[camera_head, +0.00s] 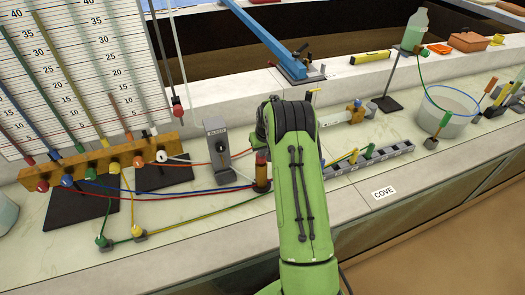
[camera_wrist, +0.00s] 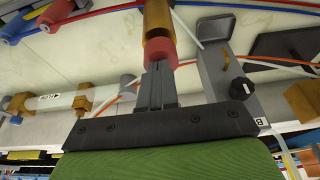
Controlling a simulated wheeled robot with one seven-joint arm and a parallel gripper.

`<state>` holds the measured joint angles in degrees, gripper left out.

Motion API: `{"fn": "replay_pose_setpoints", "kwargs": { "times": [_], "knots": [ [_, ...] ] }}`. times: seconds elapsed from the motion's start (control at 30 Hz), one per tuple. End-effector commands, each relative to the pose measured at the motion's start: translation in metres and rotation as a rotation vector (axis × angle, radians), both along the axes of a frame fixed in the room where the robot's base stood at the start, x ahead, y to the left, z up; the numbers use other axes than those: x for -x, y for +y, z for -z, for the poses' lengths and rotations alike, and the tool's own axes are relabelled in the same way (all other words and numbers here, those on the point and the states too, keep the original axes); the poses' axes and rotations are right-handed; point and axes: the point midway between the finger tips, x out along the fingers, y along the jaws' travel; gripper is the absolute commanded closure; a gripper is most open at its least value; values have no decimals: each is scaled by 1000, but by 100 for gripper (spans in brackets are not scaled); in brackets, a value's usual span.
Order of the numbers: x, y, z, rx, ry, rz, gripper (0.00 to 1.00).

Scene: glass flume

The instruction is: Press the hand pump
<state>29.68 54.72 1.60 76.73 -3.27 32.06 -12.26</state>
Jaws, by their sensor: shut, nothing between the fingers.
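The hand pump looks to be the upright brass cylinder (camera_head: 262,183) with a red top, standing on the bench just left of my arm in the head view. In the wrist view its brass body (camera_wrist: 156,16) and red cap (camera_wrist: 162,52) show just beyond my fingertips. My gripper (camera_wrist: 158,72) is shut and empty, its fingertips at the red cap. I cannot tell whether they touch it. In the head view my green arm hides the gripper.
Coloured tubes run from a brass manifold (camera_head: 100,160) at the left. A clear brass-ended cylinder (camera_head: 343,116) and a grey rack (camera_head: 368,158) lie right of my arm.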

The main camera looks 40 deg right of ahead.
Motion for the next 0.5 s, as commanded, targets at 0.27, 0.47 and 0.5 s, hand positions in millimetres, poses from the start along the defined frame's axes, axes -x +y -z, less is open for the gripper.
{"fn": "replay_pose_setpoints", "kwargs": {
  "times": [0.27, 0.47, 0.5],
  "knots": [
    [1, 9, -30, -4, 9, -4, 100],
    [10, 13, -77, 0, 0, -1, 100],
    [13, 14, -87, 1, -1, -1, 100]
  ]
}}
